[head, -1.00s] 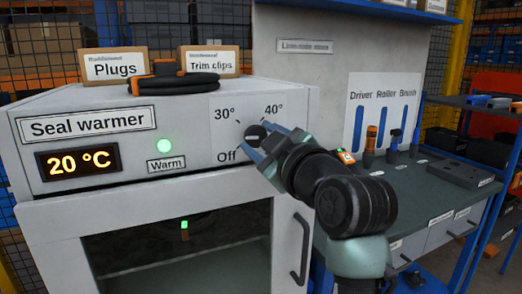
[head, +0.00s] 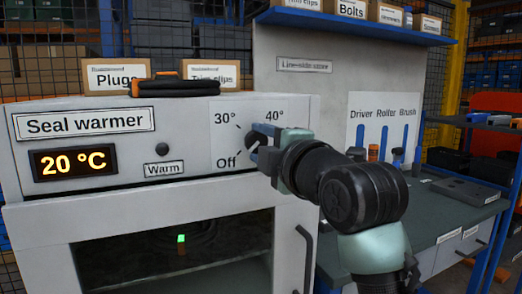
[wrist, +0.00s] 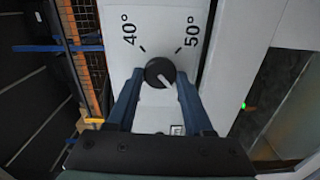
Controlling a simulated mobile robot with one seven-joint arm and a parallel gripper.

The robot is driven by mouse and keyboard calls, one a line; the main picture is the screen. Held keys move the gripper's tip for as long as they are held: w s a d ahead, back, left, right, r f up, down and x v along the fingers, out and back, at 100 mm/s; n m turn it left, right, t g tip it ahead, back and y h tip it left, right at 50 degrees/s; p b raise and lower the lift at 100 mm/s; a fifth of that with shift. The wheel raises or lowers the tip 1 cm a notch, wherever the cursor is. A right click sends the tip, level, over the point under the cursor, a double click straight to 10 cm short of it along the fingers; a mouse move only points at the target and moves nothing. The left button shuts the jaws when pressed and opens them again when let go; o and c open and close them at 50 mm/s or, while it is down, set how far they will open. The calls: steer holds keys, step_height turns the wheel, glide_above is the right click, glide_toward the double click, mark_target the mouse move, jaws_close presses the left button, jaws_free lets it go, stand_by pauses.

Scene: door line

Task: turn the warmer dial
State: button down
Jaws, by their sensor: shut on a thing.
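The seal warmer (head: 30,200) is a pale cabinet with a dial on its front panel. The round black dial (head: 258,138) has marks for Off, 30° and 40° in the head view; the wrist view also shows 50°. In the wrist view the dial (wrist: 158,71) has a white pointer aimed at the lower right, which is toward Off on the panel. My gripper (wrist: 161,82) is shut on the dial, one finger on each side. In the head view my gripper (head: 262,147) hides part of the dial. The display (head: 75,162) reads 20 °C. The Warm lamp (head: 162,149) is dark.
The warmer's door handle (head: 304,245) stands out below my arm. A black and orange item (head: 178,86) and boxes marked Plugs (head: 115,78) and Trim clips (head: 211,72) sit on top. The workbench (head: 440,215) with a tool rack is at the right.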

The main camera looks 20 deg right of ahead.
steer(key=shift+n, duration=0.5)
steer(key=shift+c, duration=1.6)
jaws_free()
steer(key=s, duration=1.3)
steer(key=shift+d+b, duration=0.2)
steer(key=shift+b, duration=0.2)
